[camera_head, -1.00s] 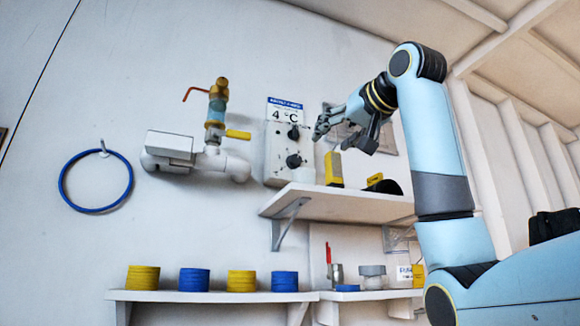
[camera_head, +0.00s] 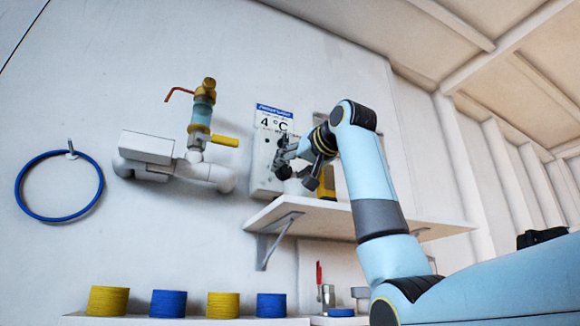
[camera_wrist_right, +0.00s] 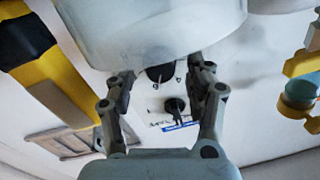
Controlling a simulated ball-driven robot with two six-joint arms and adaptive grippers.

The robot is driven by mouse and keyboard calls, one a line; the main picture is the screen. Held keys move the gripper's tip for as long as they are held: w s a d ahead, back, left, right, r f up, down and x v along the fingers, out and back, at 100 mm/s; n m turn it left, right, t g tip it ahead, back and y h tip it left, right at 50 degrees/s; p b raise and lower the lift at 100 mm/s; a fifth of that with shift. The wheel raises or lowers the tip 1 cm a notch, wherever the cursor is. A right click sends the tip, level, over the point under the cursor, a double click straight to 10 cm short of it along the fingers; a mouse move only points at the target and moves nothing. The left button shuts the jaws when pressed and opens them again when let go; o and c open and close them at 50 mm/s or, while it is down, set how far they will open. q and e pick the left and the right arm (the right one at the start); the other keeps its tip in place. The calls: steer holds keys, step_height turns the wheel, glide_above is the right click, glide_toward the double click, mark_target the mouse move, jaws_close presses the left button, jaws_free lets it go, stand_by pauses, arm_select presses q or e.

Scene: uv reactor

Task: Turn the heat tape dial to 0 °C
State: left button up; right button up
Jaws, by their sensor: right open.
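A pale control box (camera_head: 263,175) on the wall carries a blue-and-white sign (camera_head: 272,118) reading 4 °C. In the right wrist view, which looks upside down, the box shows two black dials: the upper dial (camera_wrist_right: 174,105) near the sign and the lower dial (camera_wrist_right: 160,72). Which of them is the heat tape dial I cannot read. My right gripper (camera_head: 282,158) is open and empty in front of the box and hides its dials in the head view. In the wrist view its fingers (camera_wrist_right: 161,72) stand either side of the lower dial; contact cannot be told. My left gripper is out of view.
A shelf (camera_head: 340,217) lies below my right gripper, with a yellow-and-black object (camera_head: 327,182) close by. A large white cylinder (camera_wrist_right: 150,30) stands very near the fingers. Left are pipework with a yellow-handled valve (camera_head: 224,141) and a blue hoop (camera_head: 20,190).

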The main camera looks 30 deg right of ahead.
steer(key=shift+w, duration=0.35)
steer(key=c, duration=0.6)
jaws_close()
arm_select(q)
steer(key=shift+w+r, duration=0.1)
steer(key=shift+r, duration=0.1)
